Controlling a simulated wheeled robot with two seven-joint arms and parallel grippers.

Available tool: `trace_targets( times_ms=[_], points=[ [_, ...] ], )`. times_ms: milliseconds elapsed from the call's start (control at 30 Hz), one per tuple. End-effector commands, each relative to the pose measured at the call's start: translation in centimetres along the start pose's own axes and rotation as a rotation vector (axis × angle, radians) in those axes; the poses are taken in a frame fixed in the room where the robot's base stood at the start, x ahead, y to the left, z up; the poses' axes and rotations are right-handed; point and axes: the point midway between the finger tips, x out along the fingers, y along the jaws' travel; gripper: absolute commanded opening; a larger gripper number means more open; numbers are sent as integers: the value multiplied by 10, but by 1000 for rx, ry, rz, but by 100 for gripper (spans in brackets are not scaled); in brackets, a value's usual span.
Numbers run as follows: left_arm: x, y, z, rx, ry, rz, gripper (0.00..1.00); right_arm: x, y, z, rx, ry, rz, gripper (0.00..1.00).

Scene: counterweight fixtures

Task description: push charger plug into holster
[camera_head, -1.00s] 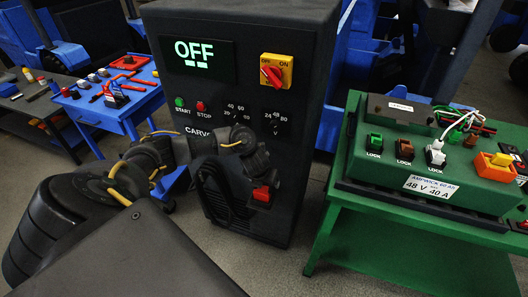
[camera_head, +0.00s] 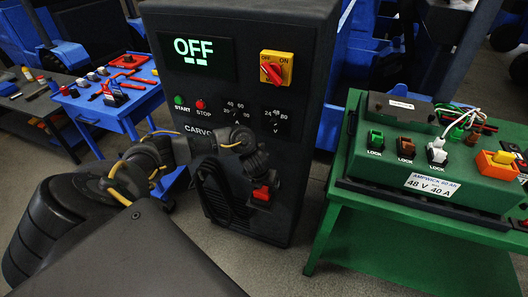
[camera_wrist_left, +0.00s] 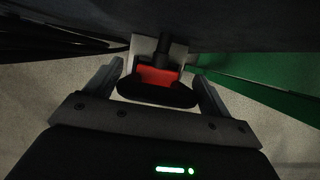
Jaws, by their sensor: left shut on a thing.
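The charger plug is red with a black crosswise handle; in the head view its red body (camera_head: 261,193) shows low on the front of the dark charger cabinet (camera_head: 290,170). In the left wrist view the red plug (camera_wrist_left: 158,76) sits between the fingers of my left gripper (camera_wrist_left: 160,82), which is shut on it. A pale grey block (camera_wrist_left: 178,52), possibly the holster, shows right behind the plug at the cabinet face. I cannot tell how deep the plug sits in it. In the head view my left gripper (camera_head: 258,170) is dark against the cabinet. My right gripper is not in view.
The cabinet has an OFF display (camera_head: 195,47) and a red-yellow switch (camera_head: 275,69). A black coiled cable (camera_head: 215,190) hangs beside the plug. A green bench (camera_head: 400,240) with a control box stands right; a blue cart (camera_head: 118,105) with tools stands left. Floor shows between cabinet and bench.

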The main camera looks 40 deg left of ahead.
Motion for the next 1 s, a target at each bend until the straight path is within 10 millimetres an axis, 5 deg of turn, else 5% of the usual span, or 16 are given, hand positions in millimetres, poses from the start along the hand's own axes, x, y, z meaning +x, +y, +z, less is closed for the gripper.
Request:
trace_targets(
  times_ms=[467,500,633,1000],
  points=[
    [9,0,-3,0,-1,0,55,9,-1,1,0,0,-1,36],
    [9,0,-3,0,-1,0,84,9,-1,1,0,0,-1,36],
    [8,0,-3,0,-1,0,100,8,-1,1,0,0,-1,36],
    [9,0,-4,0,1,0,100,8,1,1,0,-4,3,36]
  ],
)
